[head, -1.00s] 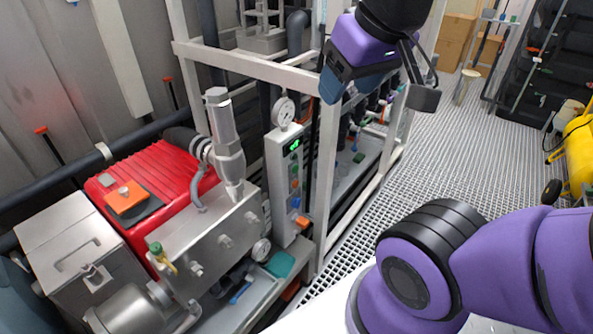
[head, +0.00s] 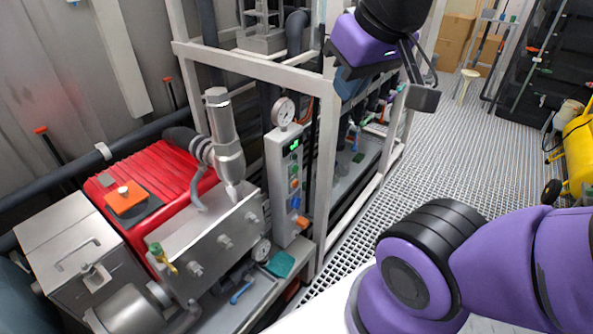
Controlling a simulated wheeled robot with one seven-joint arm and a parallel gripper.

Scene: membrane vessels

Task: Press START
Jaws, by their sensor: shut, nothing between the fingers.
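A pale control box (head: 278,185) stands upright left of the frame post, with a lit green display (head: 293,146) near its top. No lettering is readable, so I cannot tell which is START. My gripper (head: 351,86) is at the upper middle, above and to the right of the box, apart from it. It is shut and empty, with its fingertips not clearly visible.
The white metal frame (head: 328,150) stands between the box and the grating floor (head: 460,160). A pressure gauge (head: 283,111) sits above the box, and an orange knob (head: 302,222) sticks out low on it. A red machine (head: 150,185) and steel block (head: 215,240) lie left.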

